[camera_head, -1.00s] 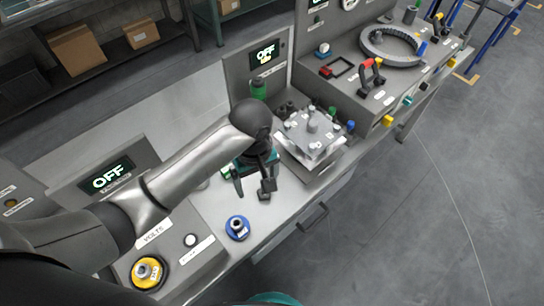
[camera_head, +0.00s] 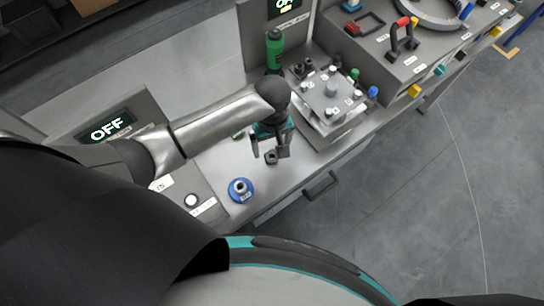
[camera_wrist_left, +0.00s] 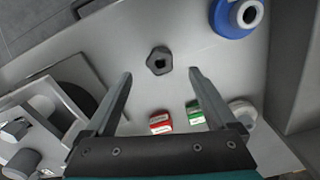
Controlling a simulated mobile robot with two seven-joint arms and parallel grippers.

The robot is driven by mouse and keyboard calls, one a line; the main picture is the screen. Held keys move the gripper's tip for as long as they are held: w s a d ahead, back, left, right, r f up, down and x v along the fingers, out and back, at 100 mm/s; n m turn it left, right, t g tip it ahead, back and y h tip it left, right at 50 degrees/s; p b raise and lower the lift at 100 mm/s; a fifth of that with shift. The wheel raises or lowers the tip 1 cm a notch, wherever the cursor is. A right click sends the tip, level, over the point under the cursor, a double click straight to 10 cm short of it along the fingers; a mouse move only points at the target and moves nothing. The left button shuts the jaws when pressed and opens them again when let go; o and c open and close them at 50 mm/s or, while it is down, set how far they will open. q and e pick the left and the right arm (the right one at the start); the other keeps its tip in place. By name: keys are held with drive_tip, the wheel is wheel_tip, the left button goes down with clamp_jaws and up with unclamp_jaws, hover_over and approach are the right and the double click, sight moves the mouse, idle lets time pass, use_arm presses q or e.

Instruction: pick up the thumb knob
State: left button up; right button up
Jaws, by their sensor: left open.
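A small dark lobed knob with a hole in its middle, which looks like the thumb knob (camera_wrist_left: 159,60), lies on the grey worktop (camera_wrist_left: 205,50) in the left wrist view. It also shows as a dark piece (camera_head: 271,157) below my left gripper in the head view. My left gripper (camera_head: 269,151) is open and points down at the worktop. In the left wrist view its fingertips (camera_wrist_left: 160,73) are on either side of the knob's near edge, with clear gaps. Nothing is between the fingers' inner faces. I cannot tell its exact height above the worktop. My right gripper is not in view.
A blue round piece (camera_head: 240,190) stands near the front edge. A raised metal plate fixture (camera_head: 331,92) stands to the right, close to my gripper. Red (camera_wrist_left: 160,122) and green (camera_wrist_left: 195,112) labelled pieces lie near the fingers. A green bottle-like object (camera_head: 274,48) stands behind.

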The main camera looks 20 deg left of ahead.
sight(272, 154)
use_arm(q)
wheel_tip(272, 154, down, 5)
drive_tip(key=shift+f+b, duration=0.1)
drive_tip(key=shift+b, duration=0.55)
drive_tip(key=shift+c, duration=0.2)
drive_tip(key=c, duration=1.2)
drive_tip(key=shift+o, duration=0.2)
drive_tip(key=shift+r, duration=0.2)
